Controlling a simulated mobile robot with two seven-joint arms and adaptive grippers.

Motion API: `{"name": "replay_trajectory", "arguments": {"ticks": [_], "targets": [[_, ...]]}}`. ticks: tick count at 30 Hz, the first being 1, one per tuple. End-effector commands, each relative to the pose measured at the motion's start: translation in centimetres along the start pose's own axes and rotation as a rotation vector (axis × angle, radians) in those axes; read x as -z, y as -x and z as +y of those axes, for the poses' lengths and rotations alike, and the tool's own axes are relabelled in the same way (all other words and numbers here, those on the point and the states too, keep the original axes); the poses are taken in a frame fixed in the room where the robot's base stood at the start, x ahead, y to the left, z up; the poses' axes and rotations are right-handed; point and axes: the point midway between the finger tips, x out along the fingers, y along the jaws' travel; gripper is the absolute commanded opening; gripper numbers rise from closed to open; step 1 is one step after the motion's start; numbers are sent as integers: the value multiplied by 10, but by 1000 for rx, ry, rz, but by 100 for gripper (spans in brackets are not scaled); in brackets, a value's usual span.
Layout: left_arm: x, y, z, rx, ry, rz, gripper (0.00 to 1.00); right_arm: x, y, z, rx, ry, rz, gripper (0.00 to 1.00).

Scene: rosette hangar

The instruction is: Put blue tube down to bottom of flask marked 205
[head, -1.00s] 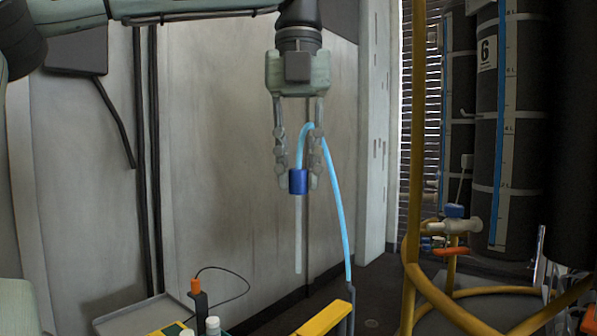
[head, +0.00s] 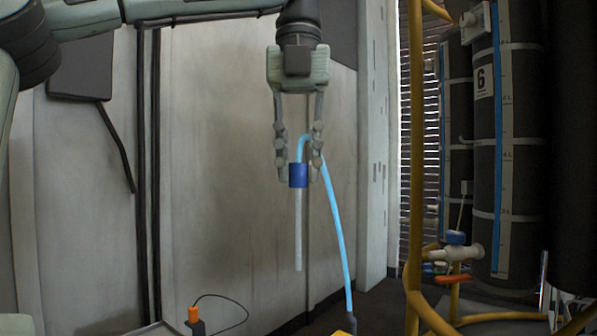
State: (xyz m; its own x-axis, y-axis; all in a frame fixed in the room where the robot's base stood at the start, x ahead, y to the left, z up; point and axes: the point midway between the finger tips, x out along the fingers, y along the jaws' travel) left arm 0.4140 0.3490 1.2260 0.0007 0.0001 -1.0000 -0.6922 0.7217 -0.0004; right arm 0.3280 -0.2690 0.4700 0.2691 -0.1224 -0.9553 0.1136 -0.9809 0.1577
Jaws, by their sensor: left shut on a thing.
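My left gripper (head: 298,172) points down in the middle of the head view, shut on the blue collar (head: 299,176) of the blue tube. The light blue hose (head: 337,232) of the blue tube loops up through the fingers and runs down to the right to a dark fitting. A pale straight stem (head: 298,232) hangs upright below the collar, its lower end free in the air. I see no flask marked 205. My right gripper is not in view.
A yellow pipe frame (head: 415,170) stands to the right, with a blue-handled valve (head: 456,246) beside it. Dark cylinders, one marked 6 (head: 483,80), stand behind. An orange-topped item (head: 194,314) with a black cord is at lower left. A pale wall (head: 225,150) is behind the gripper.

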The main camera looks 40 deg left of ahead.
Motion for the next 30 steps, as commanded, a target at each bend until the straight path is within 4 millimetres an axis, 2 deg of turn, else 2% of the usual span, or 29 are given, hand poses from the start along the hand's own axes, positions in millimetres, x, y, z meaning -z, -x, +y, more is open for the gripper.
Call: {"name": "replay_trajectory", "arguments": {"ticks": [18,30], "targets": [[0,30,0,0,0,0,4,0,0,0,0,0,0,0],[0,33,0,-1,-1,1,4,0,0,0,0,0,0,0]]}}
